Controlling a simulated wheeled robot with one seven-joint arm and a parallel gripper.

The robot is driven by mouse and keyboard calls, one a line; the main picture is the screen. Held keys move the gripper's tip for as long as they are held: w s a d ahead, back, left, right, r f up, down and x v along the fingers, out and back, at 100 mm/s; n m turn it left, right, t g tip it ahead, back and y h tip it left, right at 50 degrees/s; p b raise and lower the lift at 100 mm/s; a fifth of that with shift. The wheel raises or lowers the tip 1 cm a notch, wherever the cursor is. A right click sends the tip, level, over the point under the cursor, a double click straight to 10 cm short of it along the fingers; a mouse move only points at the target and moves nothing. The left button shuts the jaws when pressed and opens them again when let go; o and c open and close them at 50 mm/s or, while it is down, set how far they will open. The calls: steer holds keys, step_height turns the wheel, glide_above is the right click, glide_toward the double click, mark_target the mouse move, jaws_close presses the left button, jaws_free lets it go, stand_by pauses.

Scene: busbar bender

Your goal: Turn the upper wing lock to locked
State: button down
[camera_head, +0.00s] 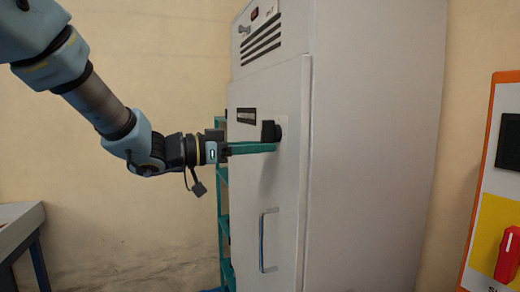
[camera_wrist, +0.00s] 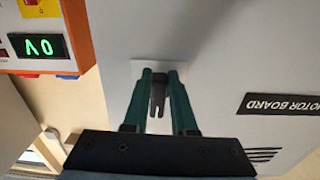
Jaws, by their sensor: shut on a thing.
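The wing lock (camera_head: 269,130) is a small black piece on a pale plate on the grey cabinet's door, above the door handle. My gripper (camera_head: 274,146) reaches it from the left with its teal fingers pointing at the door. In the wrist view, the two fingers of my gripper (camera_wrist: 160,76) are shut on the lock (camera_wrist: 157,100), which shows as a dark grey forked shape between them, in front of the white plate (camera_wrist: 136,72). The fingers partly cover the lock, so its exact angle is hard to tell.
The tall grey cabinet (camera_head: 375,150) has a vertical bar handle (camera_head: 263,240), a dark label (camera_head: 246,116) and vent slots (camera_head: 261,42). An orange-edged panel with a red switch (camera_head: 507,254) stands at the right. A teal rack (camera_head: 224,215) is behind the cabinet's left side.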

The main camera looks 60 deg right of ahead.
steer(key=shift+w+d+r+m+b, duration=0.25)
steer(key=shift+w+r+m+b, duration=0.15)
steer(key=shift+m+b, duration=2.5)
steer(key=shift+w+d+r+m+b, duration=0.3)
steer(key=shift+r+m+b, duration=0.15)
steer(key=shift+m+b, duration=2.4)
steer(key=shift+w+d+r+m+b, duration=0.2)
steer(key=shift+w+r+m+b, duration=0.2)
steer(key=shift+m+b, duration=2.45)
steer(key=shift+r+m, duration=0.1)
steer(key=shift+m, duration=0.2)
steer(key=c, duration=0.7)
jaws_free()
steer(key=b+v, duration=0.1)
steer(key=v, duration=0.9)
steer(key=shift+w+a+b, duration=0.15)
steer(key=shift+a+b, duration=0.2)
steer(key=shift+b, duration=0.05)
